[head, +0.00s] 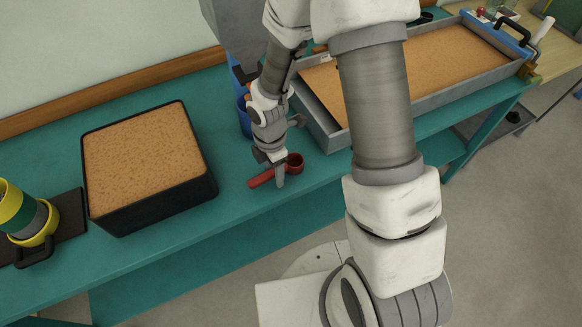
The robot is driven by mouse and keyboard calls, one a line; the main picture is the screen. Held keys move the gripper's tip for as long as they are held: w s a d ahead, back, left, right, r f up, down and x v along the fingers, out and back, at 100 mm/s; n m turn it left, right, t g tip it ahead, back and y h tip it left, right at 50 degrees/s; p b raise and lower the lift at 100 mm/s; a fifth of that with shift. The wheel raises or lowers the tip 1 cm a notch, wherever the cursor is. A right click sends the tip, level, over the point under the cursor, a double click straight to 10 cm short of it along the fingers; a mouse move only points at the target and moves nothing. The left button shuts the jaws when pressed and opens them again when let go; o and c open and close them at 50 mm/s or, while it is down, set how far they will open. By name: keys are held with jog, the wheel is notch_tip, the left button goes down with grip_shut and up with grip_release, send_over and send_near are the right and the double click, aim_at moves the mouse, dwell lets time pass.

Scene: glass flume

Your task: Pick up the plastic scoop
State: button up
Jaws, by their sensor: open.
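The red plastic scoop (262,179) lies on the teal bench top near its front edge, between the black tub and the grey tray. Its round cup is at the right and its handle points left. My gripper (280,182) points down right at the scoop, and one finger covers part of it between handle and cup. The gripper is open. I cannot tell whether the fingers touch the scoop or stand around it.
A black tub (165,208) of sand stands left on the teal bench (240,220). A grey sand tray (335,140) lies right. A blue container (243,112) is behind my gripper. A yellow and green device (35,225) stands far left.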

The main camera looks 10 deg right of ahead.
grip_shut()
jog(key=shift+r, duration=0.1)
dwell(0.4)
